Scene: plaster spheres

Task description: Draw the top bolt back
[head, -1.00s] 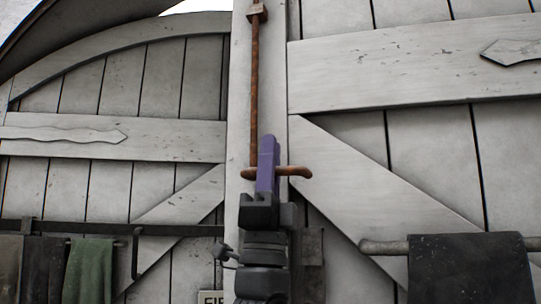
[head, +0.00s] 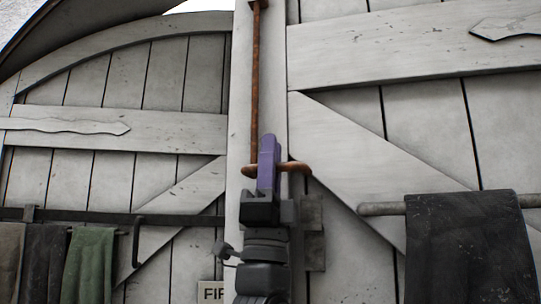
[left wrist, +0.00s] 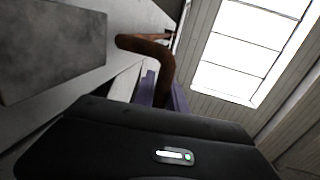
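The top bolt is a long rusty rod (head: 256,90) standing upright on the pale middle post of the plank doors. Its bent crosswise handle (head: 299,168) is at the rod's lower end. My left gripper (head: 268,142), with purple fingers, reaches up from below and overlaps the handle; one finger hides its middle. In the left wrist view the curved handle (left wrist: 150,46) runs down between the two purple fingers (left wrist: 163,88), which look closed on it. The exact contact is hidden behind the black gripper body. My right gripper is in neither view.
A guide (head: 259,4) holds the rod at the top edge. A grey bracket (head: 313,230) is right of my wrist. Dark cloth (head: 468,245) hangs from a rail at right; a green cloth (head: 90,262) hangs at left. A partly hidden sign (head: 211,292) is low down.

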